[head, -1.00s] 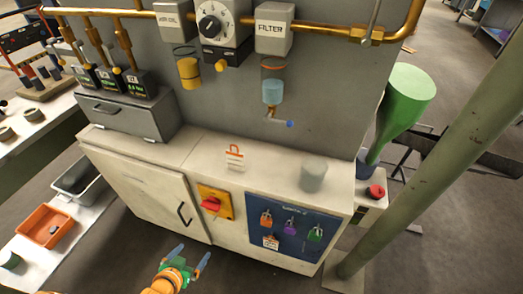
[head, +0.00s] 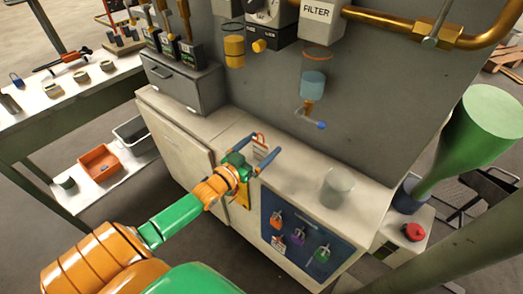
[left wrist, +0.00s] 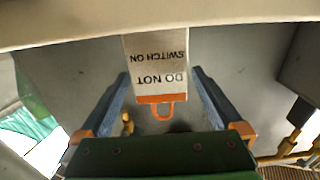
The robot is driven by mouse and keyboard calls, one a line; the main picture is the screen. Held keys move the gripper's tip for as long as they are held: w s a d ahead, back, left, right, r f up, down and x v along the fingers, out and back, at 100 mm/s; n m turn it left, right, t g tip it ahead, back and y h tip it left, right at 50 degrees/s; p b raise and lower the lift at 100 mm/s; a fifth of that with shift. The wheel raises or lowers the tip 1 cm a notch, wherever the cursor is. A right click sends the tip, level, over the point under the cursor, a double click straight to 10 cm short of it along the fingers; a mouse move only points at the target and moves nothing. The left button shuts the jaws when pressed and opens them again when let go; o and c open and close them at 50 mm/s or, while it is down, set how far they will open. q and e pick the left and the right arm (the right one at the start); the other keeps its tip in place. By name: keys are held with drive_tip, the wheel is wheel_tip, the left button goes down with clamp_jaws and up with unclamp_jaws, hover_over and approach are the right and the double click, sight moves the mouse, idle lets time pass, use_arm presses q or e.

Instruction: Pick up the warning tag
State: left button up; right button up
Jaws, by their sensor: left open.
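The warning tag (head: 260,146) is a small white card with an orange top edge and loop, on the light cabinet top in the head view. In the left wrist view the tag (left wrist: 158,65) reads "DO NOT SWITCH ON", upside down, with its orange loop toward the gripper. My left gripper (head: 262,152) is open, with its blue fingers on either side of the tag. In the left wrist view the left gripper's fingers (left wrist: 160,90) stand apart, with clear gaps between them and the tag. My right gripper is not in view.
A translucent grey cup (head: 336,187) stands on the cabinet top to the right. A blue panel (head: 300,228) with several padlocks is on the cabinet front. A grey drawer box (head: 182,84) stands at the left, and a filter bowl (head: 312,84) hangs above.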

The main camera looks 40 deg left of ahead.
use_arm(q)
drive_tip(key=shift+s, duration=0.1)
drive_tip(key=c, duration=1.4)
drive_tip(key=shift+r+p, duration=0.8)
drive_tip(key=shift+r, duration=0.8)
drive_tip(key=s+d+r+p, duration=0.2)
drive_tip(key=s+r+p, duration=0.2)
drive_tip(key=s+r, duration=0.6)
drive_tip(key=s, duration=0.3)
drive_tip(key=shift+s+d, duration=0.15)
drive_tip(key=shift+s, duration=0.25)
